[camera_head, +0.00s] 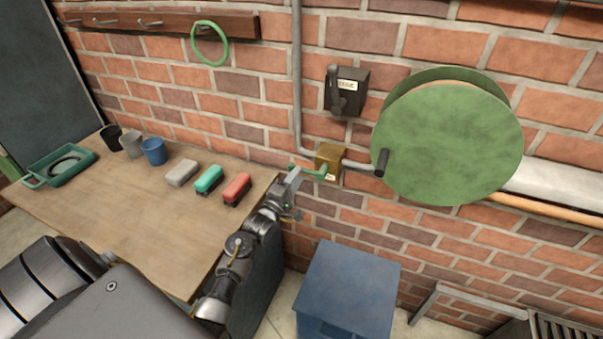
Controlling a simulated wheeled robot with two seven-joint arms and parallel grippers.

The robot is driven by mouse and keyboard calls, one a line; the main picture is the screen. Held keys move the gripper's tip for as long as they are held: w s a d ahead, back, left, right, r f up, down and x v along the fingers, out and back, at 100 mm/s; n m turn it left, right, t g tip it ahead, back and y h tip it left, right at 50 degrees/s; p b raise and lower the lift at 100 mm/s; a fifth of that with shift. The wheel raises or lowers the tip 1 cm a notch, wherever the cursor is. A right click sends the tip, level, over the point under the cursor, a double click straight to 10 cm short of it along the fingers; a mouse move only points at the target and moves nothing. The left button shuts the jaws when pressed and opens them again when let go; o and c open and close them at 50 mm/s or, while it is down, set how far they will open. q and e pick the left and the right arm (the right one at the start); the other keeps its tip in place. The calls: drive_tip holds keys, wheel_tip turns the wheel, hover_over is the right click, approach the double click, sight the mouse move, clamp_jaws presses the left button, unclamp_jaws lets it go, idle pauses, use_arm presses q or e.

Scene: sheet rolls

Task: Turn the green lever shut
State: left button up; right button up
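The green lever (311,172) sticks out to the left from a brass valve box (330,158) on the brick wall, below a grey vertical pipe. It lies close to level. My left gripper (291,181) is at the lever's free left end, just below and in front of it. Its light grey finger overlaps the lever in the picture. I cannot tell whether it touches the lever or whether the fingers are open or shut. My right gripper is not in view.
A green reel (450,140) with a dark handle (381,162) hangs right of the valve. A dark switch box (347,91) is above. The wooden table (150,210) bears red (237,188), green and grey blocks, cups and a tray. A blue cabinet (350,290) stands below.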

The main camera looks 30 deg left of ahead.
use_arm(q)
drive_tip(key=s+f+b, duration=0.1)
drive_tip(key=s, duration=0.5)
drive_tip(key=shift+s+f, duration=0.15)
drive_tip(key=shift+s, duration=0.25)
drive_tip(key=s+d+f+m+g, duration=0.3)
drive_tip(key=s+f, duration=0.1)
drive_tip(key=f, duration=0.8)
drive_tip(key=s+d+f+m+g+h, duration=0.1)
drive_tip(key=s+d+f+m+g, duration=0.3)
drive_tip(key=f, duration=0.7)
drive_tip(key=s+d+f+m+g, duration=0.25)
drive_tip(key=s+f, duration=0.25)
drive_tip(key=f, duration=0.7)
drive_tip(key=s+f+m+g, duration=0.3)
drive_tip(key=s+f, duration=0.3)
drive_tip(key=s, duration=0.5)
drive_tip(key=s+f+m+g, duration=0.3)
drive_tip(key=s+f+m, duration=0.1)
drive_tip(key=s, duration=0.8)
drive_tip(key=s+d+f+m+g, duration=0.1)
drive_tip(key=s+f+m+g, duration=0.2)
drive_tip(key=s+f, duration=0.4)
drive_tip(key=s+m, duration=0.1)
drive_tip(key=s, duration=0.4)
drive_tip(key=shift+s+f+g+y, duration=0.25)
drive_tip(key=shift+f+g+y, duration=0.05)
drive_tip(key=shift+f+g, duration=0.05)
drive_tip(key=shift+w+d, duration=0.1)
